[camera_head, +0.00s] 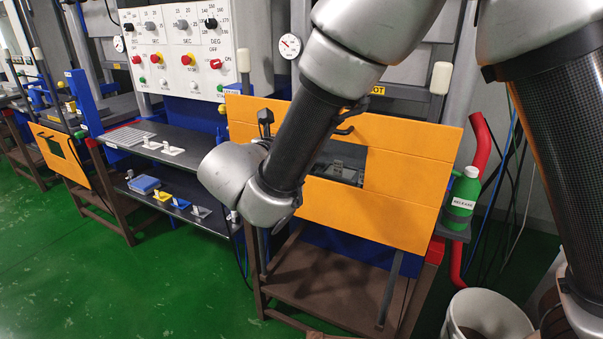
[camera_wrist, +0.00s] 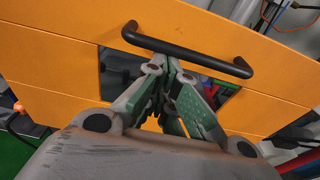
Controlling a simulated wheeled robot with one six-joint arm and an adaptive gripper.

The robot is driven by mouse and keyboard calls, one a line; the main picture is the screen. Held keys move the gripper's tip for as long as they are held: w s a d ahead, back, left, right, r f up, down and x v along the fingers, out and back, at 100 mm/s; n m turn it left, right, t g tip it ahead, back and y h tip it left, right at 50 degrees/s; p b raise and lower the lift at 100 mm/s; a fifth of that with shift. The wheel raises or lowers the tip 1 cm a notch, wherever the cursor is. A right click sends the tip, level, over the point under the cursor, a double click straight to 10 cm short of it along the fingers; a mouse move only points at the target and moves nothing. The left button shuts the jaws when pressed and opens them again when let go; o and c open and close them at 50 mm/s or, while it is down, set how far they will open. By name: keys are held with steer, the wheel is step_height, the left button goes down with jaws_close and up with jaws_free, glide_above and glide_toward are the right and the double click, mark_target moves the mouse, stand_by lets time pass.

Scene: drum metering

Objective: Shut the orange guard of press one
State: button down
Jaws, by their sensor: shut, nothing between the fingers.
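A large orange guard panel (camera_head: 405,160) with a dark window spans the front of the near press, tilted in the picture. I cannot read a press number on it. In the wrist view the guard (camera_wrist: 50,55) fills most of the background. Its black bar handle (camera_wrist: 190,52) crosses above the window. My gripper (camera_wrist: 173,66) is shut and empty, its fingertips close to the handle's middle and overlapping its lower edge in the picture; I cannot tell if they touch. In the head view my arm hides the fingers and part of the guard.
A second orange guard (camera_head: 62,150) is on another press at the left. A control box (camera_head: 185,50) with knobs stands above a dark shelf (camera_head: 165,145) with small parts. A green bottle (camera_head: 463,192), red pipe (camera_head: 481,140) and white bin (camera_head: 485,315) are at the right. Green floor is clear at lower left.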

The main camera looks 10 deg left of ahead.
steer(key=shift+r, duration=2.5)
steer(key=shift+a, duration=0.1)
